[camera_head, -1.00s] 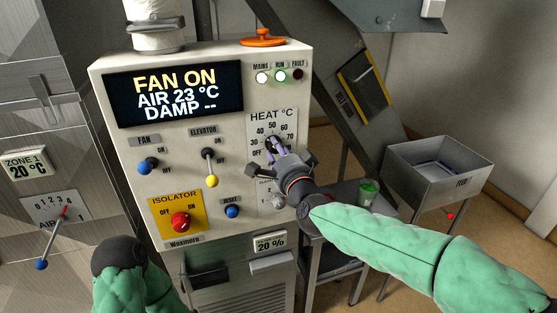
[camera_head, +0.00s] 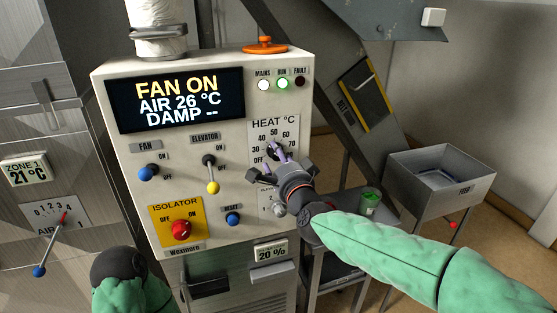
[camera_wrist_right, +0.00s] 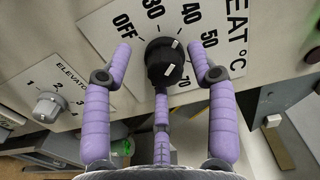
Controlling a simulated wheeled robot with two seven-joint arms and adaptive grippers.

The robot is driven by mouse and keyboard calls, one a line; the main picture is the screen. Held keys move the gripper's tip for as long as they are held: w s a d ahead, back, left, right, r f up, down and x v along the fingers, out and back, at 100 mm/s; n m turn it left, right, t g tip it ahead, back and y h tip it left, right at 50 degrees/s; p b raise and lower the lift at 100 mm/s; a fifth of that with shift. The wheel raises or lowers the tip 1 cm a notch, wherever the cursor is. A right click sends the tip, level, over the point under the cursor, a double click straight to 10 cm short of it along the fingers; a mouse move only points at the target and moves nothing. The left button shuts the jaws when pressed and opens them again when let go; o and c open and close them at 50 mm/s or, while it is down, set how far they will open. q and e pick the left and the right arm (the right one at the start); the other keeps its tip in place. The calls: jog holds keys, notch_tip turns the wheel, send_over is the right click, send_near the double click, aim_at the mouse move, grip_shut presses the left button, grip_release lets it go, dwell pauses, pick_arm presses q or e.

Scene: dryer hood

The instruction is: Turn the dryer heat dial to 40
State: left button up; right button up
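The black heat dial (camera_wrist_right: 166,62) sits on the white HEAT °C scale (camera_head: 290,130), which runs from OFF through 30, 40, 50 and 60 to 70. In the head view the right gripper (camera_head: 277,150) largely hides the dial.
The display (camera_head: 175,98) reads FAN ON, AIR 26 °C, DAMP --. The grey elevator knob (camera_wrist_right: 48,107) is close below the dial. The fan switch (camera_head: 148,173), elevator switch (camera_head: 212,187), red isolator (camera_head: 181,229) and reset knob (camera_head: 233,218) share the panel.

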jog(key=shift+d, duration=0.1)
jog(key=v, duration=1.2)
